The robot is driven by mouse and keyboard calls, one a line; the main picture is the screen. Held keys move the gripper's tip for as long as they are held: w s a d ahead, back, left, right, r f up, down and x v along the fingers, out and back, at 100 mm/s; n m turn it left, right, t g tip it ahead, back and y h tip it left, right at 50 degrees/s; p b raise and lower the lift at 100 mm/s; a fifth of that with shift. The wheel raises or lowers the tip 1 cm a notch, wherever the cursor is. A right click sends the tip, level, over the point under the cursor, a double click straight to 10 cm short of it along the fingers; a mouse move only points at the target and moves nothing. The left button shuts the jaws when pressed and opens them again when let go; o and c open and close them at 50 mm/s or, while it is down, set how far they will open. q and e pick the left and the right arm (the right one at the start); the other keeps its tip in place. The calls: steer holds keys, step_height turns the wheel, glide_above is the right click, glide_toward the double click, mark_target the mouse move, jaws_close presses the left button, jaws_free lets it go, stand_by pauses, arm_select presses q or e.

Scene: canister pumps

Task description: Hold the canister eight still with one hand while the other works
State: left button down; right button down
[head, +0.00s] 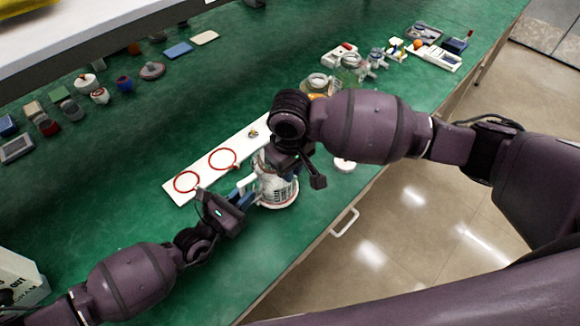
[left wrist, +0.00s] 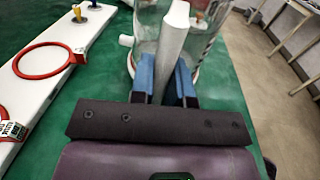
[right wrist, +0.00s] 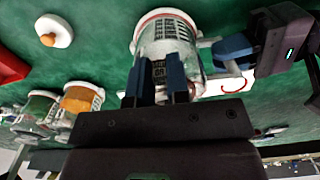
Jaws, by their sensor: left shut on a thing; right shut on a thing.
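A clear glass canister with a printed label (head: 277,192) stands near the table's front edge; I take it as canister eight, but cannot read a number. It also shows in the left wrist view (left wrist: 147,42) and the right wrist view (right wrist: 166,30). My left gripper (head: 247,186) is shut on its white handle (left wrist: 172,48), one blue finger on each side. My right gripper (head: 277,158) is over the canister's top and shut on a part there. In the right wrist view its fingers (right wrist: 159,82) overlap the canister and hide what they grip.
A white board with red rings (head: 210,165) lies behind the canister. A white lid with an orange knob (right wrist: 53,31) lies beside it. Other glass canisters (head: 352,68) stand further right. Small containers (head: 124,83) line the back left.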

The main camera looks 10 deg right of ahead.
step_height(320, 180, up, 10)
steer(key=shift+r, duration=0.25)
stand_by(6.3)
arm_select(q)
steer(key=c, duration=1)
jaws_free()
